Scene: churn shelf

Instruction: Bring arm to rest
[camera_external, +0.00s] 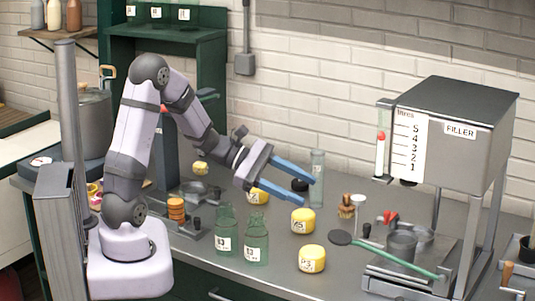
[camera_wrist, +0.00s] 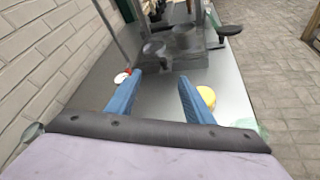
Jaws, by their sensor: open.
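My gripper (camera_external: 298,182) has two blue fingers spread apart with nothing between them. It is held above the grey counter, tilted down to the right, over the yellow-lidded jars. The fingers also show in the wrist view (camera_wrist: 157,88), with bare counter between them. My arm is bent at the elbow, raised above its base at the left of the counter.
Yellow jars (camera_external: 303,221) and (camera_external: 312,259) and green glass bottles (camera_external: 256,240) stand below and near my gripper. A tall clear glass (camera_external: 317,172) is close behind the fingertips. The filler (camera_external: 455,125) stands at right, with a grey cup (camera_external: 402,246) beneath.

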